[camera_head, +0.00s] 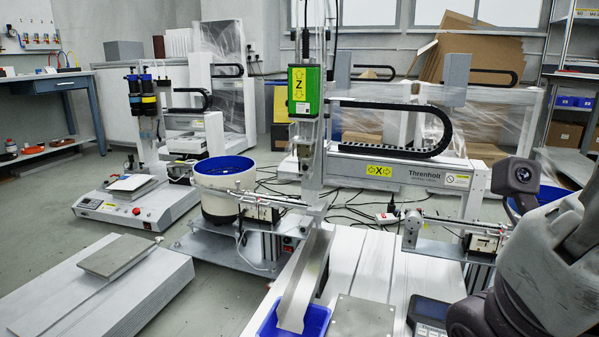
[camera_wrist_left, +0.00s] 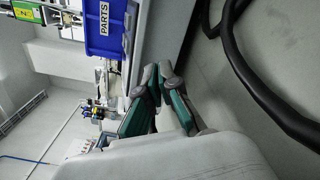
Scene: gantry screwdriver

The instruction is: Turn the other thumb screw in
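No thumb screw can be made out in either view. The gantry's green Z unit (camera_head: 304,92) stands above the middle of the bench, with its rail labelled X (camera_head: 400,170) running to the right behind it; the green unit also shows in the left wrist view (camera_wrist_left: 22,30). My left gripper (camera_wrist_left: 158,88) shows only in the left wrist view, its teal-padded fingers close to each other and nothing visible held in them. Whether they are fully shut is unclear. My right arm fills the right edge of the head view; its gripper is out of frame.
A blue bin (camera_head: 312,325) lies under a metal chute (camera_head: 305,278); a bin marked PARTS (camera_wrist_left: 103,28) is close to the left gripper. A blue-lined bowl feeder (camera_head: 224,185) stands left of the gantry. A metal plate (camera_head: 362,318) lies at front. A dark cable (camera_wrist_left: 255,75) curves past the gripper.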

